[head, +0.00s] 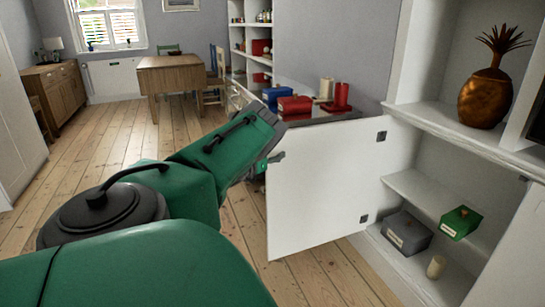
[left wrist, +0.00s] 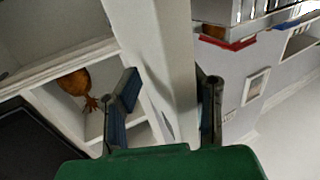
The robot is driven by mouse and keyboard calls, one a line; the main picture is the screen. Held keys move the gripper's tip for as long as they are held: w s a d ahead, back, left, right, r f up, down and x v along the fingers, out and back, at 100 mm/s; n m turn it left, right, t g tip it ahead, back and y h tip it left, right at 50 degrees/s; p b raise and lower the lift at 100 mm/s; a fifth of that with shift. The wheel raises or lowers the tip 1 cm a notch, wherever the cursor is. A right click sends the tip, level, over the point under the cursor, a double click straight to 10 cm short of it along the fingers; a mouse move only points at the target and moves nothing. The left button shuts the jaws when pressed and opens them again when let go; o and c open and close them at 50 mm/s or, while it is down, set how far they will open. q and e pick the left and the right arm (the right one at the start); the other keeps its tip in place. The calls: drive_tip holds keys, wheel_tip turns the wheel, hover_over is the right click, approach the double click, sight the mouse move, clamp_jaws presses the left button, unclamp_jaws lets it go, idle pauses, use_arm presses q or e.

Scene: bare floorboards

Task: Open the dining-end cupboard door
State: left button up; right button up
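The white cupboard door (head: 325,185) stands swung well open, with its hinges on its right side in the head view. The open cupboard shows a grey box (head: 407,232), a green box (head: 460,222) and a cream cylinder (head: 436,267). My left gripper (head: 268,163) is at the door's free edge, partly hidden by my green arm. In the left wrist view, the fingers of my left gripper (left wrist: 168,100) are spread apart, with the white door edge (left wrist: 165,70) between them. I see no clear grip on it. My right gripper is not in view.
A copper pineapple (head: 487,92) stands on the shelf above the cupboard. Behind the door, a counter holds a blue box (head: 273,95), a red box (head: 295,104) and candle-like things. A wooden table (head: 172,80) stands far back. Floorboards left of my arm are clear.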

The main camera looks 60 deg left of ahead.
use_arm(q)
drive_tip(key=v, duration=1.1)
drive_tip(key=shift+s, duration=0.4)
drive_tip(key=shift+d+f, duration=0.1)
drive_tip(key=shift+f, duration=0.05)
drive_tip(key=w+d+f+n+g, duration=0.1)
drive_tip(key=w+d+f+g, duration=0.1)
drive_tip(key=w+d+f, duration=0.5)
drive_tip(key=s+d+f+g+h+p, duration=0.1)
drive_tip(key=d+f+g, duration=0.25)
drive_tip(key=d, duration=0.85)
drive_tip(key=d+f+g+h, duration=0.25)
drive_tip(key=d+f, duration=0.25)
drive_tip(key=d, duration=0.8)
drive_tip(key=s+d+m+g+h, duration=0.2)
drive_tip(key=s+d+m+g, duration=0.3)
drive_tip(key=s+d, duration=1.5)
drive_tip(key=d+g+p, duration=0.1)
drive_tip(key=d+g, duration=0.1)
drive_tip(key=g, duration=0.1)
drive_tip(key=shift+s+d+f, duration=0.2)
drive_tip(key=shift+s+d, duration=0.05)
drive_tip(key=shift+d, duration=0.05)
